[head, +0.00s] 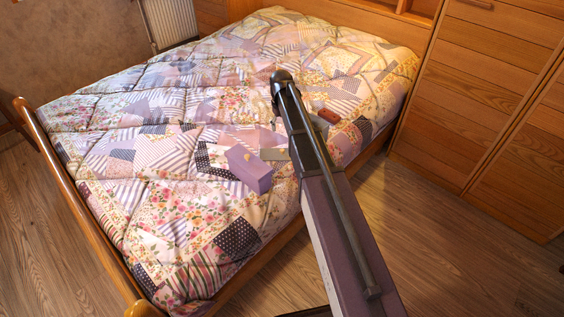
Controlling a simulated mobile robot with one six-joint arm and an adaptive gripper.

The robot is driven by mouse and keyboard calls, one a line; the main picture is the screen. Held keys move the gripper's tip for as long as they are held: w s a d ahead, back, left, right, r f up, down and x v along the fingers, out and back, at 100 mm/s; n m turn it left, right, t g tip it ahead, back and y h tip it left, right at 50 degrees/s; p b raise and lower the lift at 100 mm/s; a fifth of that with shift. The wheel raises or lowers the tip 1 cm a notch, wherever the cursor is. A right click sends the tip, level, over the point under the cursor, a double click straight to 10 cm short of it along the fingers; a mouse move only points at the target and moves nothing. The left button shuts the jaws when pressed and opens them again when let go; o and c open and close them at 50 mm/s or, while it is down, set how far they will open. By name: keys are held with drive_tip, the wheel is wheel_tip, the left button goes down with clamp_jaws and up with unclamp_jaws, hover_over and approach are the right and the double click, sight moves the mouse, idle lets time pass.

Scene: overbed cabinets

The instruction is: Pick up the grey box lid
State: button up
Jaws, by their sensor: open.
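A flat grey piece, which looks like the grey box lid (275,154), lies on the patchwork quilt just left of my arm. My arm may cover its right end. A lilac box (250,170) sits on the quilt close to it, on its near left side. My arm rises from the lower right and reaches over the bed, with its dark joint above the quilt. My gripper cannot be made out; the arm hides it or it is out of sight.
The bed's quilt (130,190) is padded and uneven. A small reddish-brown object (328,116) lies on it right of my arm. A wooden footboard (75,200) bounds the bed at left, and wooden cabinets (490,90) stand at right. Wood floor (440,245) is open at the lower right.

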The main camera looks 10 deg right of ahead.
drive_tip(key=shift+w+f, duration=0.4)
drive_tip(key=shift+w, duration=0.05)
drive_tip(key=b, duration=0.9)
hover_over(282, 150)
drive_tip(key=f, duration=0.8)
drive_tip(key=shift+s+a+f, duration=0.15)
drive_tip(key=shift+a+f, duration=0.05)
drive_tip(key=shift+f, duration=0.1)
drive_tip(key=shift+f, duration=0.1)
drive_tip(key=f+b, duration=0.3)
drive_tip(key=shift+d, duration=0.25)
drive_tip(key=shift+f+b, duration=1)
drive_tip(key=shift+b, duration=0.05)
clamp_jaws()
